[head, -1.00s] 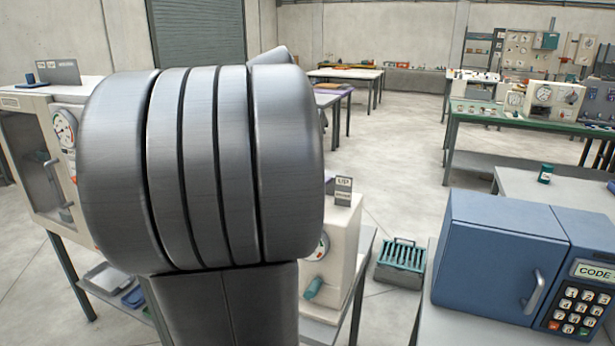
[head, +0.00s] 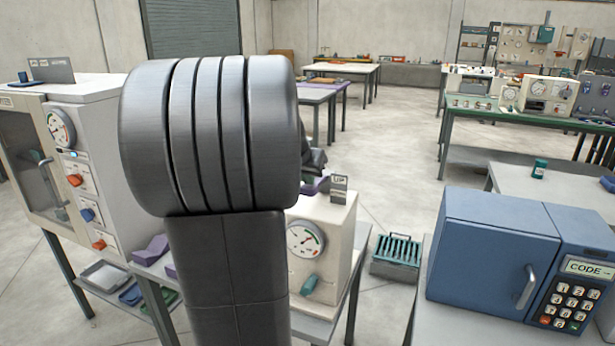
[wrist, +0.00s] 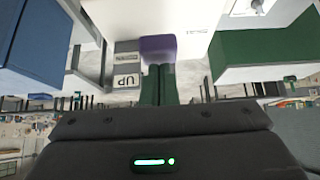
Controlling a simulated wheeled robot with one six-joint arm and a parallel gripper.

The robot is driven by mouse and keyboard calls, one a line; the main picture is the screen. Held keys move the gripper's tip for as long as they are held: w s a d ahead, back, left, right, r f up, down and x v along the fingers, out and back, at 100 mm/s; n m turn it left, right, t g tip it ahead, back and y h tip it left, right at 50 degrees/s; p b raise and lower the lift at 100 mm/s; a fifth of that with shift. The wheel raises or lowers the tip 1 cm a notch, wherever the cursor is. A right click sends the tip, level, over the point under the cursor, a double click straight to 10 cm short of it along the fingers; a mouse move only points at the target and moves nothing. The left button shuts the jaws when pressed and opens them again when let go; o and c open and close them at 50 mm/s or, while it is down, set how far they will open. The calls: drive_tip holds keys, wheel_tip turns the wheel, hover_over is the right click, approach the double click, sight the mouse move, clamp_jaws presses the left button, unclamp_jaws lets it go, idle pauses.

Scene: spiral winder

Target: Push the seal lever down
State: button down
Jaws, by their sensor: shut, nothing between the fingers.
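A purple lever end (head: 316,186) shows on top of the cream machine with a round dial (head: 306,240), beside a small sign reading UP (head: 340,188). In the wrist view, which is upside down, a purple block (wrist: 157,47) lies just past the fingertips of my gripper (wrist: 158,68). The two dark green fingers are together with nothing between them. I cannot tell whether they touch the purple block. The UP sign (wrist: 127,80) stands beside them. In the head view my arm hides most of the gripper and part of the machine.
A white cabinet with a gauge and knobs (head: 100,150) stands at the left. A blue keypad cabinet (head: 490,250) stands on a table at the right. A green slotted crate (head: 397,256) sits between that table and the machine.

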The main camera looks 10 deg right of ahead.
sight(306, 192)
drive_tip(key=shift+f+b, duration=0.5)
drive_tip(key=shift+b, duration=0.65)
drive_tip(key=f+b, duration=0.1)
drive_tip(key=b, duration=0.2)
drive_tip(key=t+b, duration=0.1)
drive_tip(key=b, duration=0.2)
drive_tip(key=f+t+h+b, duration=0.1)
drive_tip(key=b, duration=0.2)
drive_tip(key=shift+s+a+f+b, duration=0.25)
drive_tip(key=shift+s+f+b, duration=0.1)
drive_tip(key=shift+s, duration=0.05)
drive_tip(key=shift+s+f+b, duration=0.15)
drive_tip(key=shift+f+b, duration=0.4)
drive_tip(key=shift+b, duration=0.45)
drive_tip(key=shift+a+f, duration=0.1)
drive_tip(key=shift+f, duration=0.05)
drive_tip(key=w+r+p+v, duration=0.1)
drive_tip(key=r+p+v, duration=0.1)
drive_tip(key=v, duration=1.1)
drive_tip(key=shift+d+r, duration=0.25)
